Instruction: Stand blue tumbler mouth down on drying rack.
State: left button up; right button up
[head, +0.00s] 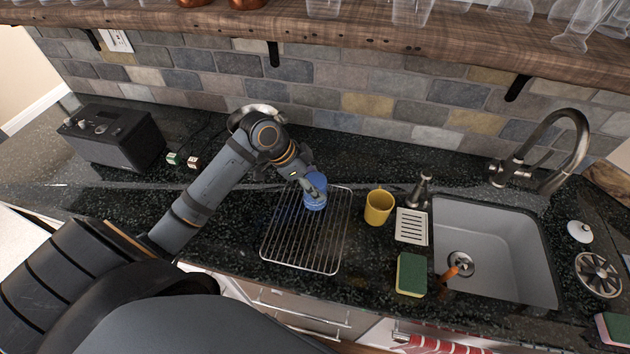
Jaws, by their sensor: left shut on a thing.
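The blue tumbler (316,199) is at the upper part of the wire drying rack (301,267), which lies on the dark counter. My left gripper (315,188) reaches in from the left and is shut on the tumbler. The gripper covers part of the tumbler. I cannot tell for sure which way its mouth points, or whether it touches the rack wires. My right gripper does not show.
A yellow cup (379,208) stands close to the right of the rack. Beyond it are a white slotted soap dish (411,227), a soap dispenser (420,190), a green sponge (411,274) and the sink (505,250) with a tall faucet (570,125). A black radio (118,137) stands at the left.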

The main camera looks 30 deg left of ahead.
pick_arm(q)
jog(key=shift+f, duration=0.35)
jog(key=o, duration=1.2)
jog(key=shift+o, duration=0.2)
jog(key=shift+a+r, duration=0.15)
jog(key=shift+r, duration=0.05)
jog(key=shift+v, duration=3.5)
